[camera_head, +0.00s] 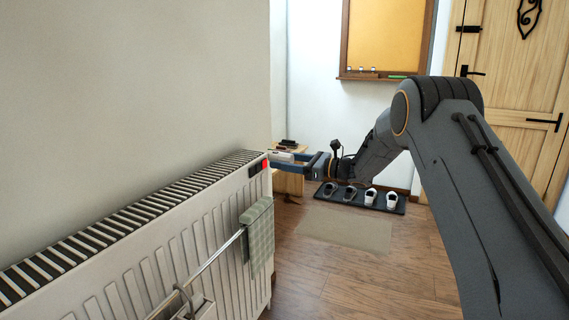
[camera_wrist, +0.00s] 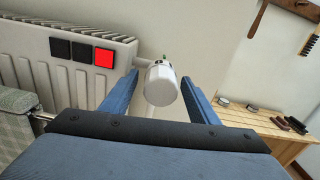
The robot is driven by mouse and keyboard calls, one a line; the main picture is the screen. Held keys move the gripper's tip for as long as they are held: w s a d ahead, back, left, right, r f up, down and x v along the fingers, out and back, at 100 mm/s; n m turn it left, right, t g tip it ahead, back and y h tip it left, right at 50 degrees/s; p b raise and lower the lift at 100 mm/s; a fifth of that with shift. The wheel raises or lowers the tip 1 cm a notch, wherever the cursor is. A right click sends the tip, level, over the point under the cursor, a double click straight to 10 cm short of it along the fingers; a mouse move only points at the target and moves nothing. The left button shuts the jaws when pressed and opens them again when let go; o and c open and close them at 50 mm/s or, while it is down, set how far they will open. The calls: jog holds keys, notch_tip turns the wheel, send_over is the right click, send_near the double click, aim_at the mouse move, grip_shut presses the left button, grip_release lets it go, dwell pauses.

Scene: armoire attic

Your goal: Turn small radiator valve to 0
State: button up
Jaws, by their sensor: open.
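The small radiator valve (camera_wrist: 161,88) is a white, faceted knob at the end of the radiator (camera_wrist: 30,65). In the wrist view it sits between the two blue fingers of my gripper (camera_wrist: 159,79), with a visible gap on each side. A small greenish mark shows at its far top edge; I cannot read a number on it. In the head view my gripper (camera_head: 274,160) is at the far end of the radiator (camera_head: 130,245), fingers pointing left. My gripper is open and holds nothing.
Two black squares and a red square (camera_wrist: 104,57) mark the radiator's end. A green checked towel (camera_head: 260,235) hangs on a rail at the radiator's front. A wooden bench (camera_wrist: 250,120) with small items stands to the right. A shoe tray (camera_head: 325,196) lies on the floor.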

jog(key=shift+a, duration=0.15)
jog(key=c, duration=1)
jog(key=shift+c, duration=0.2)
